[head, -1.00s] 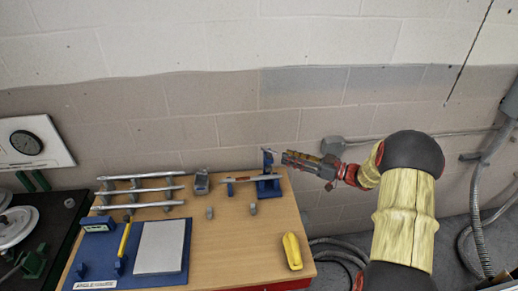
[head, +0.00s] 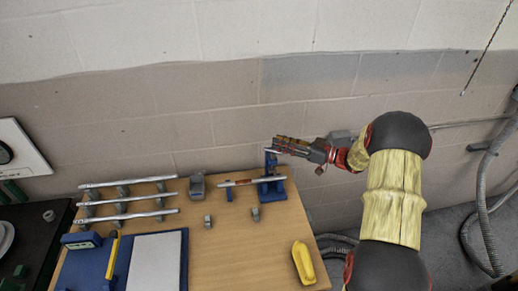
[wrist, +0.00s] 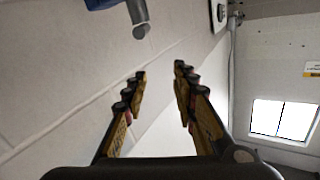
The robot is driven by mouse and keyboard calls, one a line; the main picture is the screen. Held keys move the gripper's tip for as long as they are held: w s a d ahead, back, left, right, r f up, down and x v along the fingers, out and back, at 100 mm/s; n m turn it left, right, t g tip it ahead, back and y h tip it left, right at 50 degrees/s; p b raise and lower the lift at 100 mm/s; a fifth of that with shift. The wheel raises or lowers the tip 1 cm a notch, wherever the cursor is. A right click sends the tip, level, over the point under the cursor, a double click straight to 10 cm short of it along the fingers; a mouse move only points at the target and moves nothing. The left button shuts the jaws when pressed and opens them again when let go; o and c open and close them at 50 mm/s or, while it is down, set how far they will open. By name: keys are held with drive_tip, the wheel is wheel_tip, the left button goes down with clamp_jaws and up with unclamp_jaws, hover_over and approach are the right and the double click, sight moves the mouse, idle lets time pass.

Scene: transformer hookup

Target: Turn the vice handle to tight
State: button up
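The blue vice (head: 272,190) stands at the back right of the wooden table, with a blue upright post on it. A grey rod with a red mark (head: 238,183) lies level, its right end at the vice. My gripper (head: 276,145) is beside and slightly above the top of the post, coming from the right. In the wrist view my gripper (wrist: 160,82) has its fingers apart with nothing between them. A grey round-ended bar (wrist: 139,18) on a blue part shows at the top there, beyond the fingertips; it looks like the vice handle. Contact is not visible.
Several silver rods lie on a rack (head: 122,205) at the left. Small grey blocks (head: 197,187) stand near the vice. A yellow object (head: 303,262) lies at the table's front right. A blue board with a grey plate (head: 155,262) is front left. The wall is close behind.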

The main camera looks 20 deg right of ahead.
sight(280, 153)
drive_tip(key=f+b, duration=0.3)
drive_tip(key=f, duration=0.1)
drive_tip(key=w+f+b, duration=0.1)
drive_tip(key=f+b, duration=0.1)
drive_tip(key=shift+f+b, duration=0.1)
drive_tip(key=shift+b, duration=0.2)
drive_tip(key=b+x, duration=0.1)
drive_tip(key=x, duration=0.6)
drive_tip(key=shift+w+a, duration=0.2)
drive_tip(key=shift+a, duration=0.15)
drive_tip(key=shift+c, duration=0.5)
clamp_jaws()
